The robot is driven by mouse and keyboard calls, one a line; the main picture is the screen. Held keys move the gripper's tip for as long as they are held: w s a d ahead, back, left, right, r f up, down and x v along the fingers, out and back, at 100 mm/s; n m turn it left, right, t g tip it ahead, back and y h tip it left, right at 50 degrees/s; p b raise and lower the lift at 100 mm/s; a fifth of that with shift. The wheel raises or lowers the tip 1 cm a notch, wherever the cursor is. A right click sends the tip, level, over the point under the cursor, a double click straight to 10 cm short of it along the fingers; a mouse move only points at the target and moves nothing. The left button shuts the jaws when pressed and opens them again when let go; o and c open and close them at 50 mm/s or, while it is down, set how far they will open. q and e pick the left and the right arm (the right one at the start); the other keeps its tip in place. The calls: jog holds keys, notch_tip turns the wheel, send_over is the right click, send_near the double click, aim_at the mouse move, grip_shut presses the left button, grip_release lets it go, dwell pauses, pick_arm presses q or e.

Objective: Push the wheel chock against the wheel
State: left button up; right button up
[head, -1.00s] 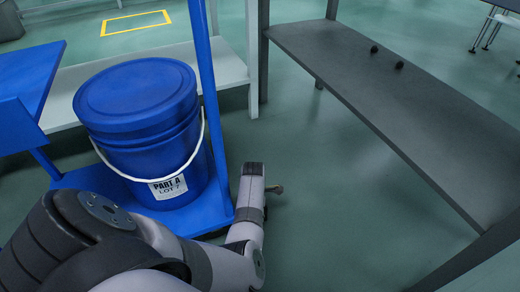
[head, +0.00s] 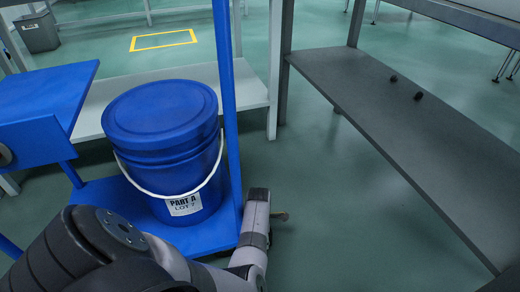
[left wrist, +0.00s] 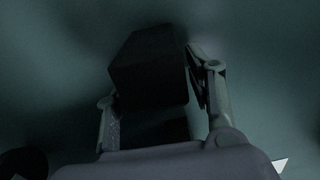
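A dark block (left wrist: 148,75), which looks like the wheel chock, fills the middle of the left wrist view. The fingers of my left gripper (left wrist: 160,98) stand on either side of it. The right finger lies along its side, and the left fingertip is partly hidden by it. The gripper looks shut on the block, though the view is dark. In the head view my left arm reaches down beside a blue cart (head: 212,236), and the gripper itself is hidden. A small brownish piece (head: 280,216) shows beside the arm. No wheel can be made out surely. My right gripper is not in view.
A blue bucket (head: 165,150) with a white handle stands on the cart. A grey shelf (head: 410,125) on the right carries two small dark knobs (head: 419,96). Green floor (head: 340,200) lies clear between cart and shelf. A dark round shape (left wrist: 22,163) shows low left in the wrist view.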

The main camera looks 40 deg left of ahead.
pick_arm(q)
jog(key=shift+o, duration=0.8)
jog(key=shift+s+a+f, duration=0.15)
jog(key=shift+s+a, duration=0.2)
jog(key=shift+s, duration=0.25)
jog(key=shift+w+r, duration=0.1)
jog(key=shift+r, duration=0.5)
jog(key=r, duration=0.6)
jog(key=shift+w+r, duration=0.1)
jog(key=shift+w, duration=0.15)
jog(key=shift+d+r, duration=0.15)
jog(key=shift+r, duration=0.35)
jog(key=shift+w+d, duration=0.2)
